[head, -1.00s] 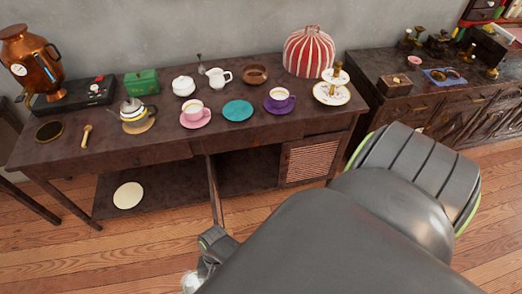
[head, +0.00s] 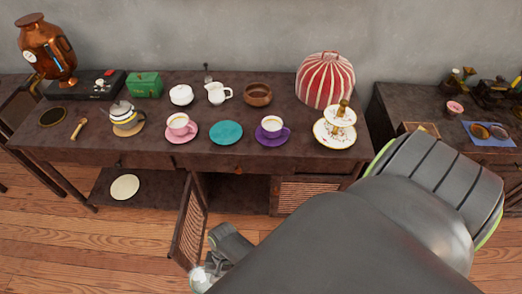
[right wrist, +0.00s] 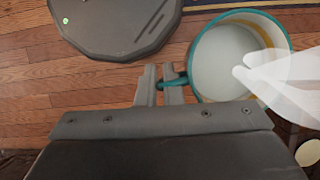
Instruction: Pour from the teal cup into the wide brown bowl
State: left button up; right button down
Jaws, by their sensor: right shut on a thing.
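The teal cup (right wrist: 198,68) shows in the right wrist view, teal outside with a pale inside and a yellow line below the rim. My right gripper (right wrist: 171,82) is shut on its teal handle. A translucent white shape crosses the cup's right side, and I cannot tell how full the cup is. In the head view my right arm reaches low in front of the table; a whitish blur at its end is unclear. The wide brown bowl (head: 257,97) stands at the back of the table, beside the white creamer. My left gripper is not in view.
The dark table (head: 80,150) also holds a teal saucer (head: 226,133), a pink cup (head: 181,124), a purple cup (head: 273,127), a white creamer (head: 217,93), a tiered stand (head: 335,134) and a striped cosy (head: 325,80). A lattice door (head: 188,222) stands open below.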

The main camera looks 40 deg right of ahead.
aim_at(256, 94)
jog(key=i+l, duration=0.1)
jog(key=l, duration=0.3)
jog(key=i+l+u, duration=0.1)
jog(key=l, duration=0.3)
jog(key=i+l, duration=0.1)
jog(key=l, duration=0.3)
jog(key=l+u, duration=0.1)
jog(key=l, duration=0.35)
jog(key=i, duration=0.05)
